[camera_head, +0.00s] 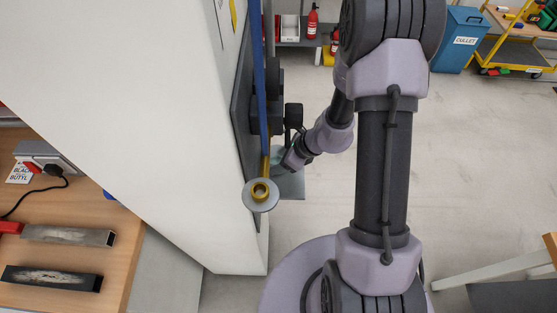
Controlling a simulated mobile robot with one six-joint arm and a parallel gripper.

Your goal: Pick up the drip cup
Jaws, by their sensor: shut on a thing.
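My gripper (289,161) is at the end of my lilac and dark arm, close against the side of the tall white cabinet. It is shut on a small pale greenish thing (276,154), which looks like the drip cup and is only partly in view. The fingertips and most of the cup are hidden by my wrist and the blue upright, so I cannot tell how the cup sits in the jaws.
A brass ring on a grey disc (259,203) is close by at the blue upright's (259,90) lower end. A grey plate (291,187) lies below my gripper. The white cabinet (165,110) blocks the left. A workbench (120,235) is lower left.

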